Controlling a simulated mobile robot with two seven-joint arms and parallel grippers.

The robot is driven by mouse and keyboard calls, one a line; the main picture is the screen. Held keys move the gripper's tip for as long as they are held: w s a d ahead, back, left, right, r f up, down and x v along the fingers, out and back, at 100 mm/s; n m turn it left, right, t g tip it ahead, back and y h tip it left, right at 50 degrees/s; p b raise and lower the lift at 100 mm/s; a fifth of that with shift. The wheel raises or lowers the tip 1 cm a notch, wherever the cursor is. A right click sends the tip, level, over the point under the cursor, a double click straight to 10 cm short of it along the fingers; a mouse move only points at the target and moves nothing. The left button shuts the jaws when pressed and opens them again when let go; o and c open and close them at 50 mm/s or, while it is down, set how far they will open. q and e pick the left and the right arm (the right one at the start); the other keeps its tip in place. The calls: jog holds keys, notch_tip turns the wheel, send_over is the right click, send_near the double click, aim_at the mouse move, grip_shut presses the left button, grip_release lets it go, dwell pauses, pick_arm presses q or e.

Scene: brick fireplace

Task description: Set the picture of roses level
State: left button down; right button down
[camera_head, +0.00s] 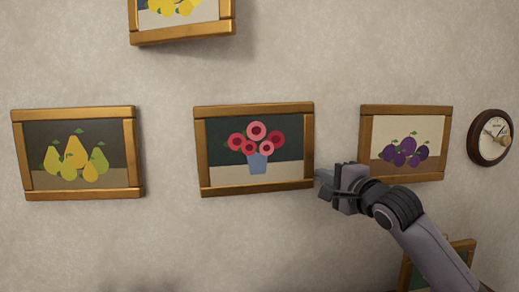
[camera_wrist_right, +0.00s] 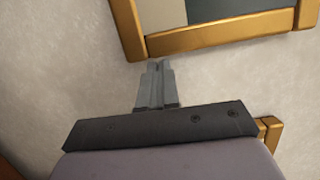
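The picture of roses (camera_head: 257,149), with red and pink flowers in a blue vase and a gold frame, hangs mid-wall in the head view. It looks slightly tilted, its right side a little higher than its left. My right gripper (camera_head: 319,179) is at the frame's lower right corner. In the right wrist view, the fingers of my right gripper (camera_wrist_right: 158,66) are together with nothing between them, and their tips are right by the corner of the gold frame (camera_wrist_right: 222,33). I cannot tell whether they touch it. My left gripper is not in view.
Another picture (camera_head: 182,17) is above, and one (camera_head: 460,247) is low right behind my arm.

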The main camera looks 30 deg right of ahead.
jog(key=shift+a, duration=0.25)
jog(key=shift+d, duration=0.1)
jog(key=s+b, duration=0.1)
jog(key=s, duration=0.7)
jog(key=shift+a, duration=0.35)
dwell(0.7)
jog(key=shift+s, duration=0.1)
